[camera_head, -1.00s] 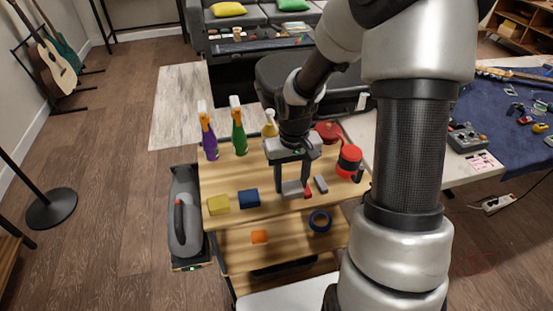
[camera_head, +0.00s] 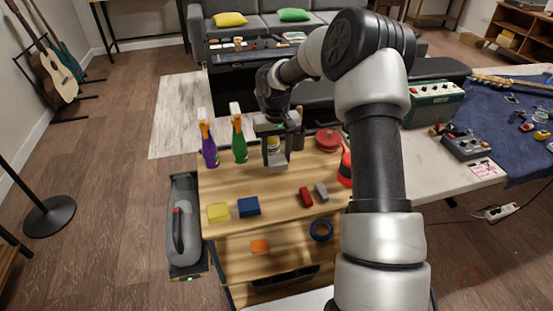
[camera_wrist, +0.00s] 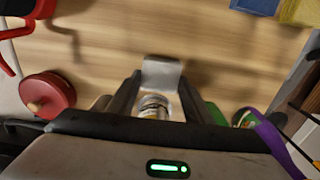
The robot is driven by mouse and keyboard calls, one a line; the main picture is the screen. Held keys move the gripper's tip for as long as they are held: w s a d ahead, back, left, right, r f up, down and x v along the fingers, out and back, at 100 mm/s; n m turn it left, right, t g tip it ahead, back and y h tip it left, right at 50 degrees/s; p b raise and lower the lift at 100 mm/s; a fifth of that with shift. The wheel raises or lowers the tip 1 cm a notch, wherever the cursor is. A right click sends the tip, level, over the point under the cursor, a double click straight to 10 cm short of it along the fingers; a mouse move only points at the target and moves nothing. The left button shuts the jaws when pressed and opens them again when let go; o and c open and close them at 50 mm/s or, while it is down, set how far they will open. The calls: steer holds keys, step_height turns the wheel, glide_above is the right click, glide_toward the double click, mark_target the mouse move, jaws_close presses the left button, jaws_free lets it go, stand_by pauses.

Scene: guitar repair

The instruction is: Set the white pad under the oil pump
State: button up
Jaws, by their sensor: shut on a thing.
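The white pad (camera_head: 277,160), a pale grey-white block, is between the fingertips of my gripper (camera_head: 275,155), held above the wooden cart top. In the wrist view the pad (camera_wrist: 161,73) sticks out past the fingers (camera_wrist: 155,95). A small pale bottle (camera_head: 273,143) stands behind the gripper, mostly hidden; its top (camera_wrist: 153,106) shows between the fingers in the wrist view. A red can with a black part (camera_head: 345,170) stands at the cart's right, partly behind my arm. I cannot tell for sure which of these two is the oil pump.
Purple (camera_head: 208,150) and green (camera_head: 239,146) spray bottles stand left of the gripper. A red round thing (camera_head: 328,140) is to its right. Yellow (camera_head: 218,212) and blue (camera_head: 249,206) blocks, a red block (camera_head: 305,197) and a grey block (camera_head: 321,191) lie nearer the front. The middle is clear.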

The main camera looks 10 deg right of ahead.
steer(key=shift+f, duration=0.4)
steer(key=shift+f, duration=0.2)
steer(key=o, duration=1)
steer(key=shift+r, duration=0.1)
